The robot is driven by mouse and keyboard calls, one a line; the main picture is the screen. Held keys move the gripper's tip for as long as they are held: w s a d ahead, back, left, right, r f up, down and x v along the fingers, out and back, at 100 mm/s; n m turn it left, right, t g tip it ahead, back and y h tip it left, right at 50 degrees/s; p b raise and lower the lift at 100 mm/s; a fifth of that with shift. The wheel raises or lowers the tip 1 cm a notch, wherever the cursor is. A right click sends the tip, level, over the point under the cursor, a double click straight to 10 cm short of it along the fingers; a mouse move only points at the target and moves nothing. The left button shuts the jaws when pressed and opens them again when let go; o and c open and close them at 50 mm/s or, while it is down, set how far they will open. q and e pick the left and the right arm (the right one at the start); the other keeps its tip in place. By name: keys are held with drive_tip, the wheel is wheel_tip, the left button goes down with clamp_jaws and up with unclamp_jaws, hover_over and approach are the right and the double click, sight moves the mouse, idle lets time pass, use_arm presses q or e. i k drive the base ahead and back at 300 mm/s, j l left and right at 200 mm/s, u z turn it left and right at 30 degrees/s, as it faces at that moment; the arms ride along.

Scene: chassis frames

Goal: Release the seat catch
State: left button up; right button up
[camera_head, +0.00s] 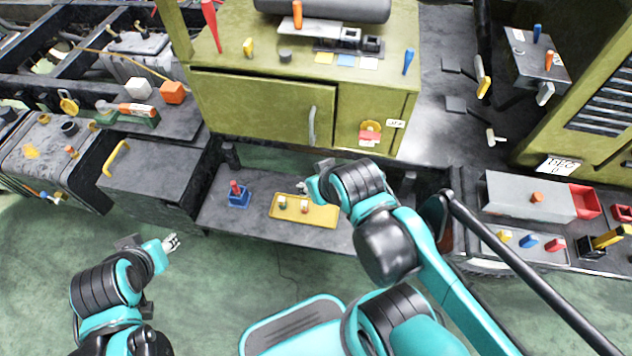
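No part can be surely told as the seat catch. Candidate levers stand at the right of the olive body: a yellow-tipped lever (483,86) and a small pale-tipped lever (495,138). No seat is clearly recognisable. My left gripper (172,243) hangs over the green floor at lower left, apart from everything. My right gripper (304,187) is above the low dark step, by the upper edge of the yellow tray (327,222), far from both levers. Both grippers' fingers are too small to tell open from shut; my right arm partly hides the step.
The olive cabinet (255,110) has a grey handle (311,126). Small blocks lie in the tray; a blue holder (238,198) stands left of it. A grey box (528,196), red bin (585,201) and coloured blocks sit at right. Floor at lower left is clear.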

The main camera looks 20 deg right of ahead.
sight(409, 53)
drive_tip(key=z, duration=1.5)
